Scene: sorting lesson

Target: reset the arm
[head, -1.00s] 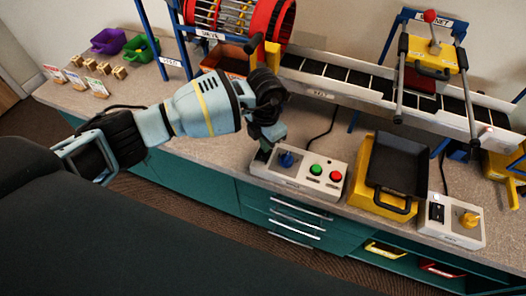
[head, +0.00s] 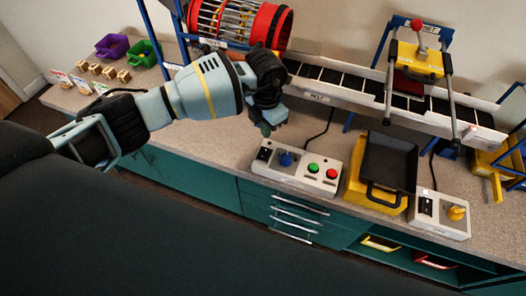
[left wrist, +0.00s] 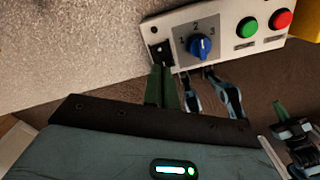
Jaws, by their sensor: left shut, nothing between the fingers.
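My left arm comes in from the left in the head view. Its left gripper (head: 266,130) is shut and empty, just above and behind the left end of the belt control box (head: 298,179). In the left wrist view the green fingers of the left gripper (left wrist: 163,88) are together, near the black switch at the left end of the control box (left wrist: 221,36). The box has a blue knob (left wrist: 201,46), a green button (left wrist: 247,27) and a red button (left wrist: 280,19). My right gripper does not show in the head view.
A conveyor belt (head: 356,99) runs along the back with a red drum sieve (head: 268,26) at its left. A black tray (head: 389,161) sits on a yellow stand to the right, beside a second control box (head: 441,214). Purple (head: 112,46) and green bins stand far left.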

